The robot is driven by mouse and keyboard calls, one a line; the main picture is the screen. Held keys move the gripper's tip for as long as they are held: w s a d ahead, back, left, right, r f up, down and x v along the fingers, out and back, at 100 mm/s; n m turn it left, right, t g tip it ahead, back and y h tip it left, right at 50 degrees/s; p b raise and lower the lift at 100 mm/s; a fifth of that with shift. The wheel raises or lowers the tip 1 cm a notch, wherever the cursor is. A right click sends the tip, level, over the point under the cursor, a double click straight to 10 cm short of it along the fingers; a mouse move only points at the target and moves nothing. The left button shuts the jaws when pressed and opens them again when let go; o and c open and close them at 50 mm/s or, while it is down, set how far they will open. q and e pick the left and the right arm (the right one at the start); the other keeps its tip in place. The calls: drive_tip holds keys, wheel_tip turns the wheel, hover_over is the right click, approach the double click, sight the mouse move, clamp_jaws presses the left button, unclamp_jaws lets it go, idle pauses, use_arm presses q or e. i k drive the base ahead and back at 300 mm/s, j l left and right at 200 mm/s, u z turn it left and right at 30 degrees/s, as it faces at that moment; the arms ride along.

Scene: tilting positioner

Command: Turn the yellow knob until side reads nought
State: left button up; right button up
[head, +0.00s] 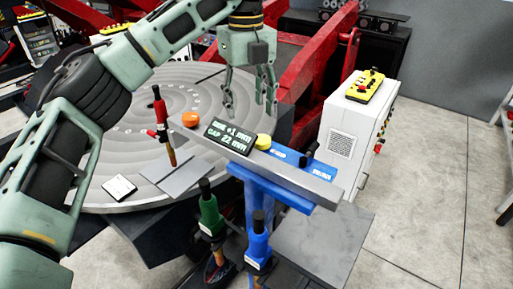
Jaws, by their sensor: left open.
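The yellow knob (264,142) sits on the grey bar of a blue stand, just right of a small dark display (230,137). The display's upper line appears to read side +1 mm, and the lower line gap 22 mm. An orange knob (190,119) sits left of the display. My left gripper (250,106) points down with its fingers apart, above and slightly behind the yellow knob in the picture. It appears empty and clear of the knob. My right gripper is out of view.
A large round grey table (150,110) lies behind the bar, with a red-and-black torch-like tool (160,115) near it. Green (209,215) and blue (258,245) handled tools stand in front. A white cabinet (350,135) with a yellow button box (364,87) stands at right.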

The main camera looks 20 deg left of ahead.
sight(264, 142)
drive_tip(key=k, duration=1.1)
